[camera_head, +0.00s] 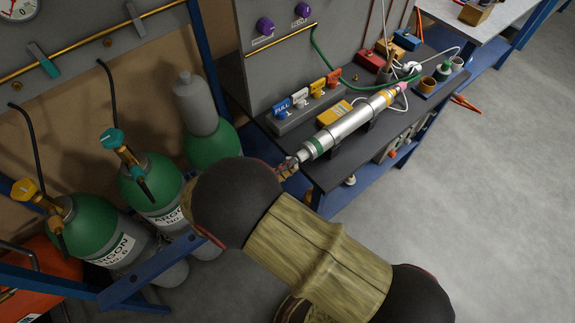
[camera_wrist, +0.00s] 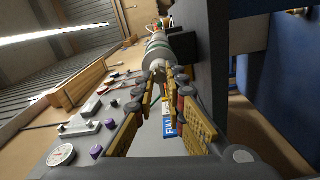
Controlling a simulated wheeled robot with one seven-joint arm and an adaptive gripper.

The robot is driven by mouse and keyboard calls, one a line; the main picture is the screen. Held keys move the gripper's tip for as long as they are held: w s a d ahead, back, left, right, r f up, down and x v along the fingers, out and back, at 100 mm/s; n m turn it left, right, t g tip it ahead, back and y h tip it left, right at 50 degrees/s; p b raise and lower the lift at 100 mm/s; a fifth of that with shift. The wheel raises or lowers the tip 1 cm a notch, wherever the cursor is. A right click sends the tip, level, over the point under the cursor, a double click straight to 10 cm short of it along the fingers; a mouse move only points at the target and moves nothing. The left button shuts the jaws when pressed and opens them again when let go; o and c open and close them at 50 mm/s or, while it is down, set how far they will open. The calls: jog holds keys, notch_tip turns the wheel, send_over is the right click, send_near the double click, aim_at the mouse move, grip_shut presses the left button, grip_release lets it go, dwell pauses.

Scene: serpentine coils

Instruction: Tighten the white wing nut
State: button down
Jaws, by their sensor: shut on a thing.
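The white wing nut (camera_wrist: 158,66) shows in the wrist view as a small pale piece at the near end of a silver cylinder. My gripper (camera_wrist: 164,76) is shut on it, with one fingertip on each side. The fingers cover most of the nut, so its wings and angle are hard to make out. In the head view my gripper (camera_head: 290,167) is at the lower left end of the silver cylinder (camera_head: 345,130), which lies on the dark bench. My arm hides part of the gripper there.
Colored valve handles (camera_head: 299,98) and a yellow box (camera_head: 333,113) sit beside the cylinder. Green gas bottles (camera_head: 146,188) stand left of my arm. The bench edge (camera_head: 372,157) is close to my gripper. The grey floor at right is clear.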

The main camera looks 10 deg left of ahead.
jog(key=c, duration=2)
grip_release()
jog(key=shift+f, duration=0.15)
jog(key=shift+c, duration=0.2)
jog(key=v, duration=1.2)
